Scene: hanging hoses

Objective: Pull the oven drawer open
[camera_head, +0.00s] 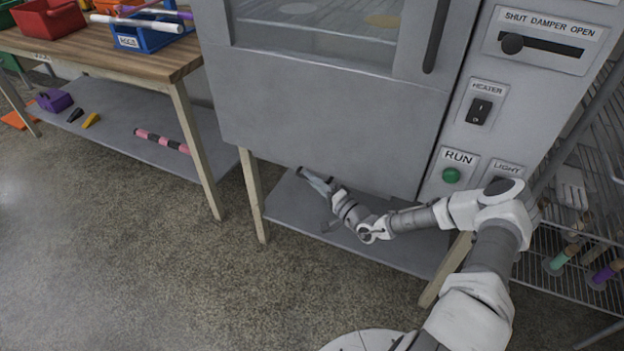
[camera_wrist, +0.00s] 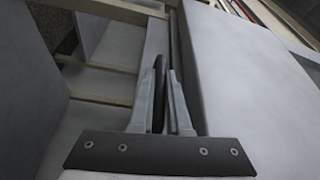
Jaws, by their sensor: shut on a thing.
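The grey oven (camera_head: 320,115) stands in the middle of the head view, its door with a window at the top and a dark upright handle (camera_head: 437,35) at the right. No separate drawer front can be made out. My gripper (camera_head: 314,180) is low, beneath the oven's lower edge and above the shelf. In the wrist view, my gripper's two fingers (camera_wrist: 166,72) are close together on a thin dark bar (camera_wrist: 158,100). A large pale panel (camera_wrist: 245,75) is just right of the fingers. What the bar belongs to cannot be told.
A grey lower shelf (camera_head: 395,252) on wooden legs is under the oven. A wooden table (camera_head: 70,55) with bins stands at the left. A wire rack (camera_head: 575,195) with hanging items is at the right. The floor (camera_head: 130,260) in front is clear.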

